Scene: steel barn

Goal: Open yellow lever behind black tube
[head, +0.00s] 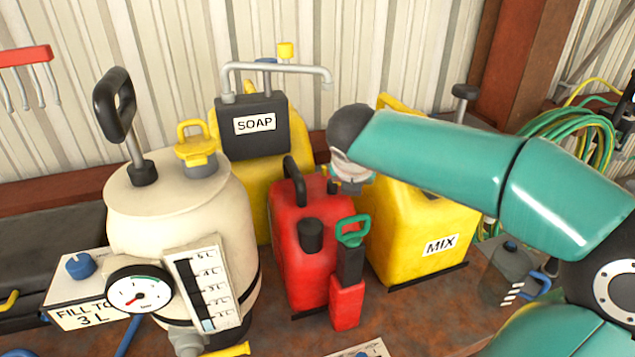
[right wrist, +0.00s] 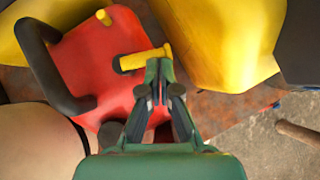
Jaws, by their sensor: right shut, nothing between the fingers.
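A red can (head: 300,255) stands in the middle of the head view, with a black handle and a short black tube (head: 311,236) on its front. In the right wrist view the red can (right wrist: 95,70) carries a yellow lever (right wrist: 148,57), which sticks out sideways from a dark pivot. The black tube (right wrist: 112,135) shows lower down, partly beside my fingers. My right gripper (right wrist: 158,72) is shut and empty, its tips at the lever's outer part. I cannot tell whether they touch it. In the head view my right arm hides the lever. My left gripper is not in view.
A small red pump with a green loop handle (head: 352,230) stands at the can's front right. The yellow MIX can (head: 415,240) is close on the right, the SOAP can (head: 252,130) behind, and a cream tank (head: 180,215) on the left.

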